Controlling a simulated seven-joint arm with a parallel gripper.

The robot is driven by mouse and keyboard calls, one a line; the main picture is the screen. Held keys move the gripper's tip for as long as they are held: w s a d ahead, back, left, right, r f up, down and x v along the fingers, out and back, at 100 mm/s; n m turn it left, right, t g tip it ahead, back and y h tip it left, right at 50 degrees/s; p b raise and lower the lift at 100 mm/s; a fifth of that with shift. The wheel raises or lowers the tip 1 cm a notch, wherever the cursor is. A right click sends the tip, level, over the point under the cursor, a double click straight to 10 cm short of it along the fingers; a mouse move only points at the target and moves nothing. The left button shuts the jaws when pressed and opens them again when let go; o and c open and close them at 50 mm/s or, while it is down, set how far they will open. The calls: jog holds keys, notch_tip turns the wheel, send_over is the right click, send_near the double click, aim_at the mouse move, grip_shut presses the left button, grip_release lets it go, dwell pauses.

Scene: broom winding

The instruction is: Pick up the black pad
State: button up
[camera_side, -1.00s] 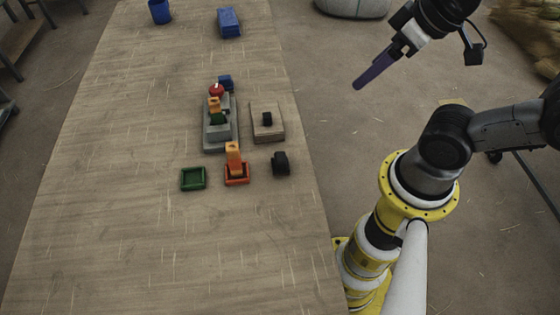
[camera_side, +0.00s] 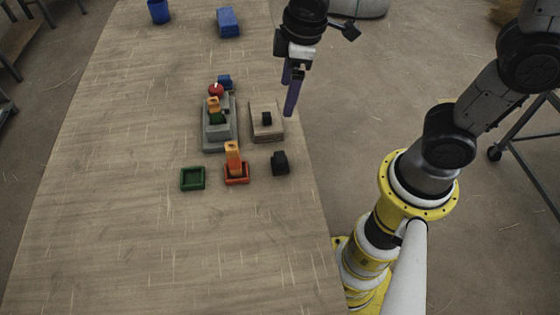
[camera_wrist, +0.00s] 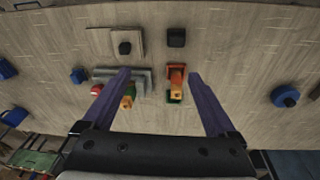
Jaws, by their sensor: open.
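A black block (camera_side: 280,162), which looks like the black pad, sits on the table near its right edge in the side view. It also shows at the top middle of the wrist view (camera_wrist: 176,37). A smaller black piece (camera_side: 267,119) sits on a square wooden board (camera_side: 277,135) behind it. My gripper (camera_side: 290,98) is open and empty, with purple fingers pointing down, in the air around the table's right edge. In the wrist view my gripper (camera_wrist: 158,74) has its fingers wide apart, with the black block beyond them. Nothing touches the fingers.
Left of the black block is an orange tray (camera_side: 237,181) with an orange upright piece, then a green tray (camera_side: 192,178). A grey stepped base (camera_side: 219,143) holds small coloured parts. A blue block (camera_side: 228,22) and blue bucket (camera_side: 159,12) stand far back. The front table is clear.

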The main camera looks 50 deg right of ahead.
jog(key=n+g, duration=0.1)
jog(key=g, duration=0.1)
send_over(280, 156)
notch_tip(280, 156, down, 6)
jog(key=shift+h, duration=0.3)
notch_tip(280, 156, down, 13)
jog(key=shift+f, duration=0.15)
jog(key=shift+c, duration=0.3)
jog(key=c, duration=1.4)
